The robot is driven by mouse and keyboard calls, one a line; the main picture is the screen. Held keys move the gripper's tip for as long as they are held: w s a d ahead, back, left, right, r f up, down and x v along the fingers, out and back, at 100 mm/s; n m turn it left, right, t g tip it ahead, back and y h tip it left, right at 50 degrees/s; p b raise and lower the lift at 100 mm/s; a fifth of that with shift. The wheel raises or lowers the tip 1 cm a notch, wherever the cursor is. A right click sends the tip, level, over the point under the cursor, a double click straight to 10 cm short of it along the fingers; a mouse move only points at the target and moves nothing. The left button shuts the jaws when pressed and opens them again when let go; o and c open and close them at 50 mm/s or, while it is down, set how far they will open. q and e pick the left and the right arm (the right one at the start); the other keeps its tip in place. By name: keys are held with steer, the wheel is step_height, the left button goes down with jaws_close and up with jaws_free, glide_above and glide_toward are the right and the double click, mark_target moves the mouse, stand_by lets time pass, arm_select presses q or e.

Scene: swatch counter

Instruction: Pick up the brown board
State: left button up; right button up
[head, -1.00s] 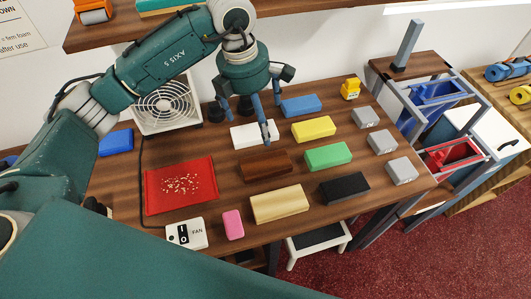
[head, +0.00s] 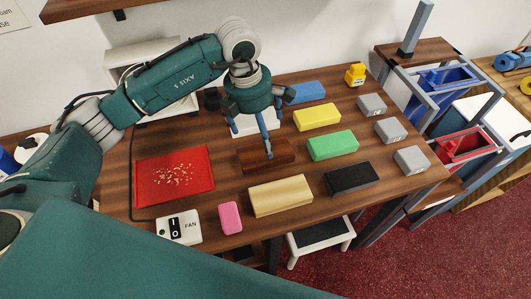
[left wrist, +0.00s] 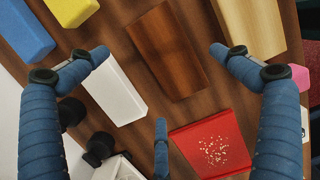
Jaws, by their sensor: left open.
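The brown board (head: 285,153) is a dark wood-grained block lying on the brown table, in the middle of the block rows. It also shows at the upper middle of the left wrist view (left wrist: 167,50). My left gripper (head: 262,140) is open and empty above the board, with one finger in front of part of it. In the left wrist view its blue fingers (left wrist: 161,75) are spread, two at the sides and one at the bottom, with the board between and beyond them. My right gripper is not seen.
A white block (head: 241,124) lies behind the board, a cream block (head: 280,195) in front, and a green block (head: 332,145) to the right. A red mat with crumbs (head: 150,190) lies to the left. Blue, yellow, black, grey and pink blocks stand around.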

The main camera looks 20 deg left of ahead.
mark_target(263, 147)
arm_select(q)
steer(key=f, duration=0.1)
steer(key=f+p, duration=0.1)
steer(key=f, duration=0.1)
steer(key=f+p, duration=0.1)
steer(key=shift+s+d+f, duration=0.1)
steer(key=shift+d+f, duration=0.15)
steer(key=shift+f, duration=0.7)
steer(key=c, duration=1.2)
steer(key=shift+c, duration=0.4)
steer(key=shift+r, duration=0.15)
